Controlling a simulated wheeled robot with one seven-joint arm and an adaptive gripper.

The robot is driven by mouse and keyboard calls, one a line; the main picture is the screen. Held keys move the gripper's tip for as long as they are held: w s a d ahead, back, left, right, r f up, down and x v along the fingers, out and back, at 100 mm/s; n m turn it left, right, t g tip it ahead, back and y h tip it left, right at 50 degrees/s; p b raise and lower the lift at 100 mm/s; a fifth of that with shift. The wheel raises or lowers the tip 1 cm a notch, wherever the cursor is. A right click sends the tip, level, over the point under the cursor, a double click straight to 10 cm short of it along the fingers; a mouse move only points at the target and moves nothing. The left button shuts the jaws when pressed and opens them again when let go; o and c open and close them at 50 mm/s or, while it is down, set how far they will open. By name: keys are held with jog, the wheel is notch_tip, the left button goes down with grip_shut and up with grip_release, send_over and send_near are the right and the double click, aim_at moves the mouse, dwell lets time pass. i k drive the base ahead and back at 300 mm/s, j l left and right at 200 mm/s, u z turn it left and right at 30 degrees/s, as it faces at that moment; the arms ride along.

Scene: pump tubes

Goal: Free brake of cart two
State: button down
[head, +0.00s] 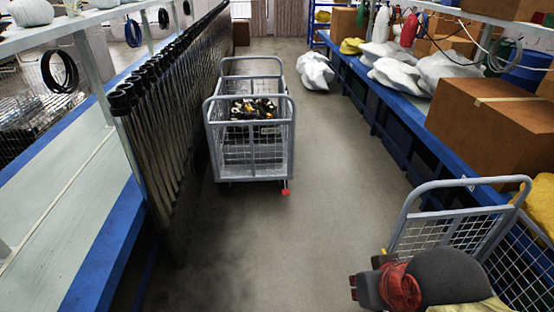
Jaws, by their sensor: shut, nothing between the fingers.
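A grey wire-mesh cart (249,168) stands in the aisle, close beside the row of dark tubes on its left. It holds a pile of small black, white and yellow parts (252,108). A small red piece (285,191), which looks like a brake pedal, sits low at its near right corner, by the wheel. A second mesh cart (402,210) is partly in view at the lower right; its lower parts and any brake are hidden. No label shows which cart is number two.
A rack of dark tubes (165,150) lines the left side. A blue bench (395,125) with white sacks and cardboard boxes (490,130) runs along the right. A dark grey and red object (440,278) covers part of the right cart. The aisle floor (320,200) between is clear.

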aim_at(285, 192)
jog(key=i, duration=1.05)
jog(key=i+l+z, duration=0.25)
jog(key=i, duration=1.2)
jog(key=i+j+z, duration=0.2)
jog(key=i, duration=1.2)
